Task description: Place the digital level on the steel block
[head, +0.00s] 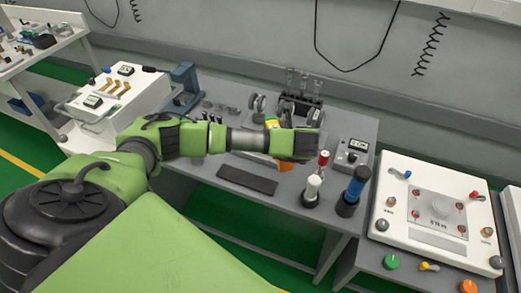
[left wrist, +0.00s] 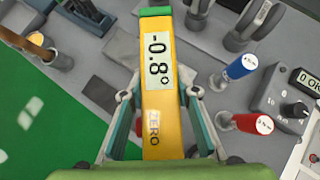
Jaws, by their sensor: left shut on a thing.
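The digital level (left wrist: 157,105) is a yellow bar with a green end and a display reading -0.8° beside the word ZERO. My left gripper (left wrist: 158,98) is shut on it, with a finger along each side. In the head view a small yellow part of the level (head: 271,122) shows past my left wrist, over the workbench. A light grey surface (left wrist: 122,46) lies beyond the level in the left wrist view. I cannot tell whether it is the steel block, or whether the level touches it; my arm hides much of that spot. My right gripper is out of view.
A dark flat bar (head: 247,180) lies at the bench front. Red-and-white (head: 313,187) and blue (head: 355,187) cylinders stand to the right, near a small meter box (head: 351,154). Wheeled grey parts (head: 257,106) stand behind. White panels (head: 120,95) flank the bench.

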